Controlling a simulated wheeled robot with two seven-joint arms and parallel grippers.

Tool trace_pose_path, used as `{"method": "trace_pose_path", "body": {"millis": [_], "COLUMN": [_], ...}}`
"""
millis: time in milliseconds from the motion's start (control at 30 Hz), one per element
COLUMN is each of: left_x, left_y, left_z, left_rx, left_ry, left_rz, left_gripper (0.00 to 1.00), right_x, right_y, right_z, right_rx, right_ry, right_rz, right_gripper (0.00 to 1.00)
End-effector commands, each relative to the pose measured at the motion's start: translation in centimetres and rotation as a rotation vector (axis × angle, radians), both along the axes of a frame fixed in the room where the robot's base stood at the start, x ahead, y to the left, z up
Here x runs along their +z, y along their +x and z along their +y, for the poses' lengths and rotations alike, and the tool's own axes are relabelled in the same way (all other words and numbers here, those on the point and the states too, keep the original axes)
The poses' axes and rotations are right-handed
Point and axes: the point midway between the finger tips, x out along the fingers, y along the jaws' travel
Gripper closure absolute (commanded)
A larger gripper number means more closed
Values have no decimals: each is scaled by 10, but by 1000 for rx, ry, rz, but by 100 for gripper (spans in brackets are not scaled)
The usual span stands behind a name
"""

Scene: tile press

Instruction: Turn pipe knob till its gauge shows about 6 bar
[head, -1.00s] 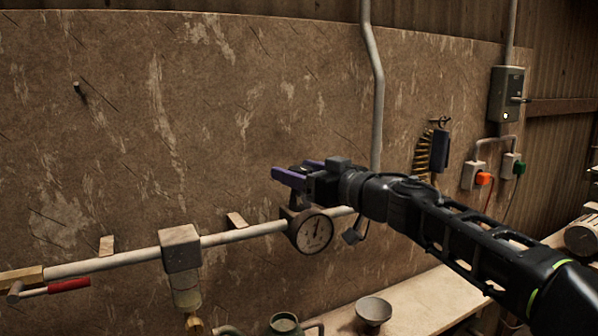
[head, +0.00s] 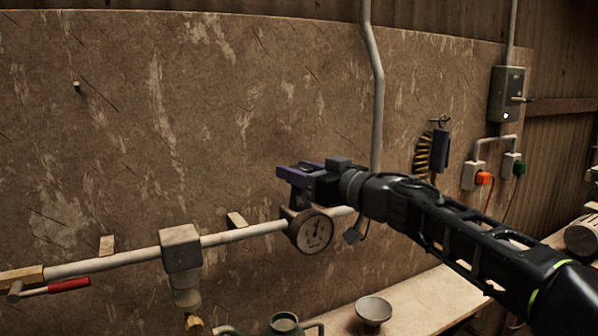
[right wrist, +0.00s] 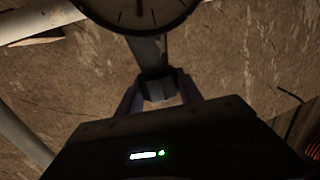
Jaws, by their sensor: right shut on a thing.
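The gauge's lower dial edge also shows at the top of the right wrist view (right wrist: 140,12). My right gripper (head: 292,172), with purple fingers, is just above the gauge. In the right wrist view its fingers are shut on the dark knob (right wrist: 158,88), which sits on a short stem by the gauge. In the head view the fingers mostly hide the knob. My left gripper is not in view.
Left along the pipe are a square filter block (head: 181,247) and a red-handled lever (head: 68,285). A bowl (head: 374,310) and a green pot (head: 285,323) stand on the bench below. A brush (head: 440,150) hangs on the wall to the right.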

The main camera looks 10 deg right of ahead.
Motion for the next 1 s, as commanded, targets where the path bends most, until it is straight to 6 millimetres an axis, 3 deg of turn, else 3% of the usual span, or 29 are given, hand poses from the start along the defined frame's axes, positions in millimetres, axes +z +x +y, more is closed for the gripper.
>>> {"method": "trace_pose_path", "body": {"millis": [400,567,667,900,1000], "left_x": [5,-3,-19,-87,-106], "left_y": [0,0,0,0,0], "left_z": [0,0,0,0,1], "left_rx": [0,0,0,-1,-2], "left_ry": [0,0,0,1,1], "left_rz": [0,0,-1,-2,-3], "left_gripper": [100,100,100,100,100], "right_x": [4,2,-2,-11,-9], "right_y": [0,0,0,0,1], "right_z": [2,1,1,3,3], "right_rx": [-99,-203,-282,-498,-590], "right_ry": [5,7,7,5,3], "right_rz": [-9,-12,-12,-11,-7], "right_gripper": [98,98,98,98,98]}}
